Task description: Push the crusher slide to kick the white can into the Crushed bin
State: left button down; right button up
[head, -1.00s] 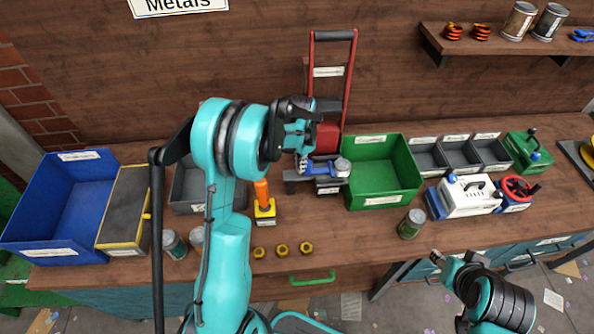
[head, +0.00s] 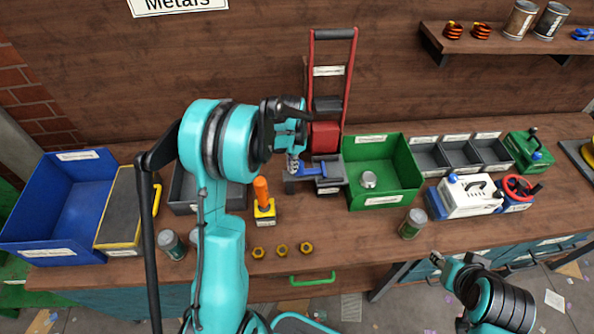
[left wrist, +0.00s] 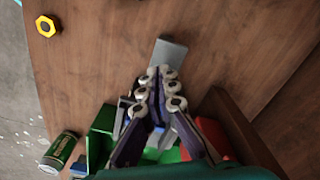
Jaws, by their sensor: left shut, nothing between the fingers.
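The crusher (head: 329,134) stands at the back middle of the bench, with a tall red frame and a red block. Its blue slide (head: 318,168) lies across the grey bed at the foot. The white can (head: 368,179) is inside the green bin (head: 411,181), just right of the crusher; the bin's label is too small to read. My left gripper (head: 293,164) is shut and empty at the left end of the slide; whether it touches is unclear. Its closed fingers show in the left wrist view (left wrist: 160,76). My right gripper (head: 452,263) hangs before the bench's front edge, its fingers too small to judge.
An orange-handled yellow block (head: 264,211) and several yellow nuts (head: 282,249) lie in front of the crusher. A green can (head: 412,223) stands near the front edge. A blue bin (head: 30,229) is at far left. Grey trays (head: 462,154) and a white device (head: 468,199) are right.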

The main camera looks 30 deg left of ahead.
pick_arm(q)
jog(key=shift+s+a, duration=1.25)
jog(key=shift+a, duration=0.75)
notch_tip(320, 180, up, 8)
jog(key=p, duration=0.5)
jog(key=s+d+r+n+t+b, duration=0.3)
jog(key=s+d+r+b, duration=0.25)
jog(key=s+d, duration=0.3)
jog(key=s+d+f+n+t+b, duration=0.2)
jog(key=s+d+f+t+b, duration=0.1)
jog(key=s+d, duration=0.4)
jog(key=shift+s+d+f+n+t+b, duration=0.2)
jog(key=shift+s+f+n+t+b, duration=0.3)
jog(key=shift+s+b, duration=0.55)
